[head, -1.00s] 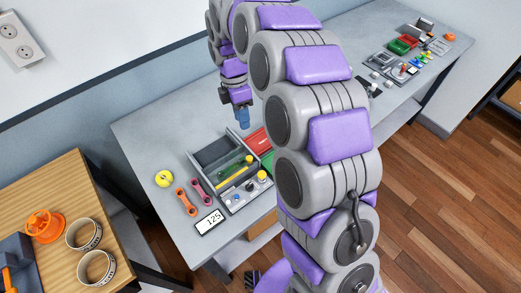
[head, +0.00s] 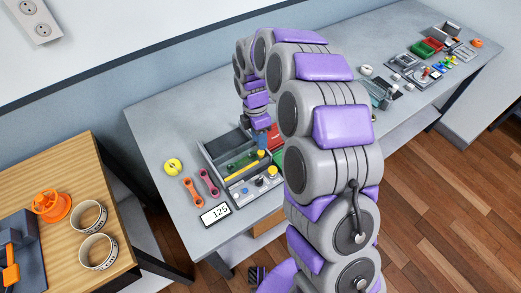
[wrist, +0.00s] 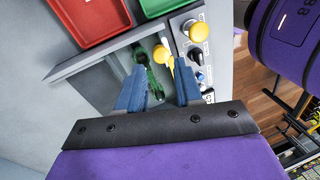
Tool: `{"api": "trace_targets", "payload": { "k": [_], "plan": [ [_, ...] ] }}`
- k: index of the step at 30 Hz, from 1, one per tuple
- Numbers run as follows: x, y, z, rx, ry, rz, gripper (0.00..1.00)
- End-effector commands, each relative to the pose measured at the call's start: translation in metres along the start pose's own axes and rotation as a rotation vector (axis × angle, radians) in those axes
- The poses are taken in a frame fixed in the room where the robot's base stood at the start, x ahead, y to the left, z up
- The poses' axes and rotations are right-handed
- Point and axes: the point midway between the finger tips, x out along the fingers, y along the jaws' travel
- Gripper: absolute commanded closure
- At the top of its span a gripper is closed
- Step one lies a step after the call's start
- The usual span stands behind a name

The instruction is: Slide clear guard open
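A grey box unit (head: 213,158) on the grey table has a dark open recess and a knob panel at its front. A yellow bar (head: 240,176) lies along it beside green parts. My gripper (head: 263,138) hangs low over the box's right part, partly hidden by my arm. In the wrist view, the blue fingers of my gripper (wrist: 160,64) are open. The rounded yellow end of a bar (wrist: 161,54) and green parts (wrist: 151,76) show between and beyond them. I cannot tell whether they touch. The clear guard's own pane cannot be made out.
Red (wrist: 81,20) and green (wrist: 165,5) trays sit beside the box. A yellow button (wrist: 197,31) and knobs line its panel. More items stand at the table's far right.

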Motion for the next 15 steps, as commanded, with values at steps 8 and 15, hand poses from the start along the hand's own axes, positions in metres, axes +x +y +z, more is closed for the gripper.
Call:
{"api": "trace_targets", "payload": {
  "k": [8, 15],
  "plan": [
    [0.042, -0.001, 0.000, 0.000, 0.001, -0.003, 0.65],
    [0.050, 0.000, 0.000, 0.000, 0.000, 0.000, 0.65]
  ]
}}
